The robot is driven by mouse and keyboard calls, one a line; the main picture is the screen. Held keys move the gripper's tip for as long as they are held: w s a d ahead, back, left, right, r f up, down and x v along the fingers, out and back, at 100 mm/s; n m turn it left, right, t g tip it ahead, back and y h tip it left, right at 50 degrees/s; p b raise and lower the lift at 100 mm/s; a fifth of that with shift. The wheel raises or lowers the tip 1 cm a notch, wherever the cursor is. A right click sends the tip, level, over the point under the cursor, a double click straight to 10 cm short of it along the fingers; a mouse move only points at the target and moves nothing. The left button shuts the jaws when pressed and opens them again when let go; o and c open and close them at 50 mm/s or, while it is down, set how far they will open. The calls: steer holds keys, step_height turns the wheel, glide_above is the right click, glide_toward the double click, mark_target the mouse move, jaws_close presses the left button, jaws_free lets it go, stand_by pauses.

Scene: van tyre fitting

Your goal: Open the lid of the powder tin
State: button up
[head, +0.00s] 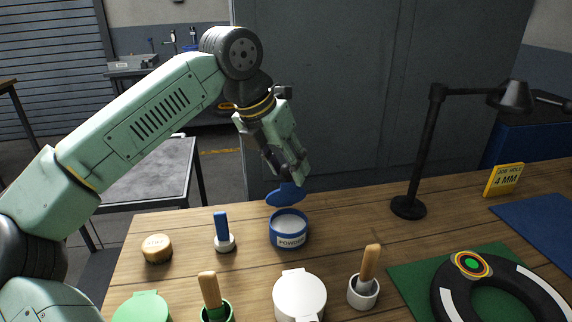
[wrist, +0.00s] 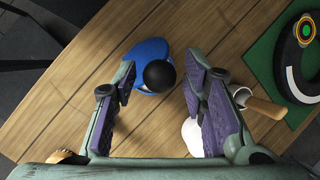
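The powder tin (head: 288,238) is a round blue tin with a label reading POWDER, standing on the wooden bench. Its blue lid (head: 286,195) is raised and tilted at the tin's far side, and white contents show inside. In the wrist view the blue lid (wrist: 146,52) lies beyond the fingertips, with a black ball-shaped knob (wrist: 159,74) in front of it. My gripper (head: 297,178) is just above the raised lid. In the wrist view my gripper (wrist: 160,90) has its purple-padded fingers wide apart, with the knob seen between them. Contact with the lid cannot be told.
A blue-handled tool (head: 222,232) and a wooden puck (head: 157,249) stand left of the tin. A white lidded tub (head: 300,296), a green tub (head: 143,307) and wooden-handled brushes in pots are nearer. A black lamp (head: 409,206) and a tyre (head: 452,290) on a green mat stand right.

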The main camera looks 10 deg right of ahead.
jaws_close()
stand_by(0.6)
